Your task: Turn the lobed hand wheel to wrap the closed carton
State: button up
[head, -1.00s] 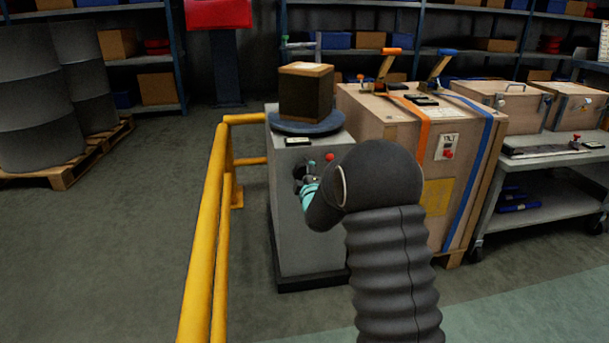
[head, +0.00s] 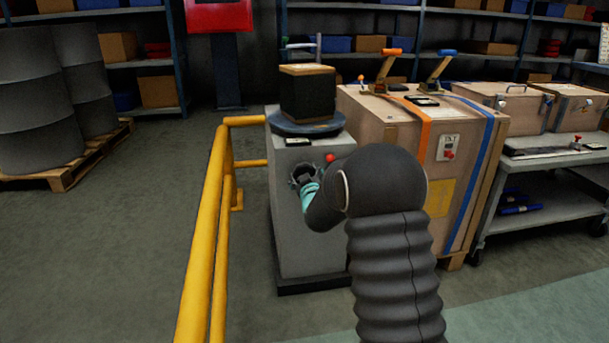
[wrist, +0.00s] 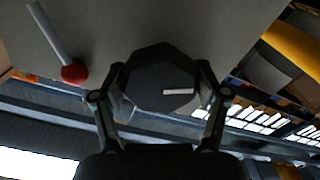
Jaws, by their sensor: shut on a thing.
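The carton (head: 307,95) stands upright on a dark round turntable (head: 306,124) on top of a grey cabinet (head: 312,240). Its sides look dark, as if covered in film, with tan showing along the top and bottom edges. The lobed hand wheel (wrist: 150,84) is dark with a white mark and faces the wrist camera. It also shows, partly hidden, on the cabinet front in the head view (head: 301,172). My gripper (wrist: 161,92) is shut on the hand wheel, one finger on each side. My arm hides part of the cabinet front.
A red-knobbed lever (wrist: 75,73) sticks out close beside the wheel. A yellow guard rail (head: 210,230) runs left of the cabinet. A strapped wooden crate (head: 385,125) stands close on the right, with a grey cart (head: 540,205) beyond it. Open floor lies left of the rail.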

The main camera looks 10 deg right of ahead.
jog(key=shift+m, duration=1.5)
jog(key=o, duration=1.2)
jog(key=s, duration=1.2)
